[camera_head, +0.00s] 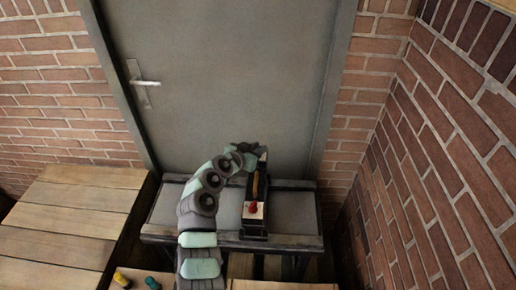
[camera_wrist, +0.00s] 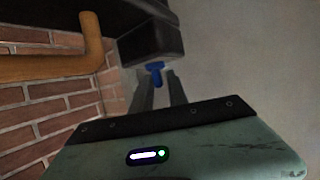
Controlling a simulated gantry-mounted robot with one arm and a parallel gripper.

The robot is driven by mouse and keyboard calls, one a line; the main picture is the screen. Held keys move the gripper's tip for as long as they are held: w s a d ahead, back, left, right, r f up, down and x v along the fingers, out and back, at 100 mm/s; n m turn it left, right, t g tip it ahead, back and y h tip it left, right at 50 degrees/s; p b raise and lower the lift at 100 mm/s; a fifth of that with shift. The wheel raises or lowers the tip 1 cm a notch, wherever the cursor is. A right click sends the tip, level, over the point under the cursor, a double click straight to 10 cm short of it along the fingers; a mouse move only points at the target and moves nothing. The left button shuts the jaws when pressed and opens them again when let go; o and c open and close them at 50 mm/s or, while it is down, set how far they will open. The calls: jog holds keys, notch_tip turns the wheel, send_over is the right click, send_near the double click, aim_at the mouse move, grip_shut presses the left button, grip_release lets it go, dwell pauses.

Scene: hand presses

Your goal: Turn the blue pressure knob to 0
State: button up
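The blue pressure knob (camera_wrist: 155,67) shows in the wrist view under a dark block of the press. My gripper (camera_wrist: 158,78) has its two dark fingers apart, one at each side below the knob, with a gap between them. Whether a finger touches the knob I cannot tell. In the head view the dark hand press (camera_head: 256,228) stands on a grey table, with a red part on a pale plate at its front. My arm reaches to the upper left side of the press; the fingers and blue knob are hidden there.
The grey table (camera_head: 172,210) stands against a grey door (camera_head: 235,75) with brick walls at both sides. A wooden bench (camera_head: 60,225) is at the left. Yellow and blue-green small items (camera_head: 122,278) lie at the bottom. A brown bar (camera_wrist: 50,68) runs left of the knob in the wrist view.

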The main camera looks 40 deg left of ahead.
jog(key=shift+o, duration=1.1)
jog(key=shift+r, duration=0.1)
jog(key=p+v, duration=0.2)
jog(key=v, duration=0.8)
jog(key=shift+s, duration=0.35)
jog(key=shift+d, duration=0.15)
